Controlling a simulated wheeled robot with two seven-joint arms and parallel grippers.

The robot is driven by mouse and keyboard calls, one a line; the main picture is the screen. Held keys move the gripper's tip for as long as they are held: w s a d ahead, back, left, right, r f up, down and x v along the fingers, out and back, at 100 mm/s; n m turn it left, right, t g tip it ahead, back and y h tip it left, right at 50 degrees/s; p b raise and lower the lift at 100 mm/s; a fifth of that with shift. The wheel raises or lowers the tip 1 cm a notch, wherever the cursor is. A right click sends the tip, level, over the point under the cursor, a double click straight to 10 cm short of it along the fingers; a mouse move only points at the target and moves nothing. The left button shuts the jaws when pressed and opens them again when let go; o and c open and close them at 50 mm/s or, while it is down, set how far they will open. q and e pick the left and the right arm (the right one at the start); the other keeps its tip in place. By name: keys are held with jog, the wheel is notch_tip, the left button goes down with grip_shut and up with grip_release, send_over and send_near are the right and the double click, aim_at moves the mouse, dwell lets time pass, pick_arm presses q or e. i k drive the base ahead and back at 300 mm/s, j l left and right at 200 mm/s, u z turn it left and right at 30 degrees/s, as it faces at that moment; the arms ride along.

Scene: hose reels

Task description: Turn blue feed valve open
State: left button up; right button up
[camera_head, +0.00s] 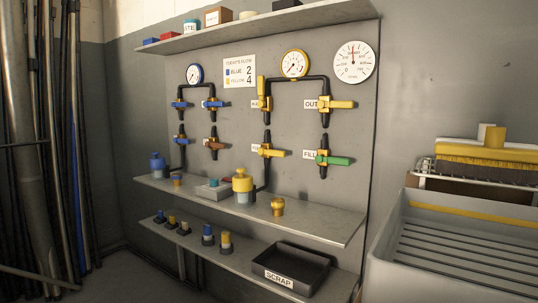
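On the grey wall panel, a blue-rimmed gauge (194,74) sits above a black pipe loop with two blue-handled valves. The left blue-handled valve (181,104) and the right blue-handled valve (214,104) both have handles lying roughly level, across their pipes. The labels by these valves are too small to read, so I cannot tell which is the blue feed valve. Neither of my grippers is in view.
A yellow-rimmed gauge (294,64) tops the yellow valve group, including a green-handled valve (333,160). Dark poles stand left; a grey bin (395,240) stands right.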

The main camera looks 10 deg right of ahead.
aim_at(176, 140)
jog(key=i+j+z, duration=0.15)
jog(key=i+j, duration=0.2)
jog(key=i+j+z, duration=0.2)
jog(key=j, duration=0.3)
jog(key=i, duration=0.1)
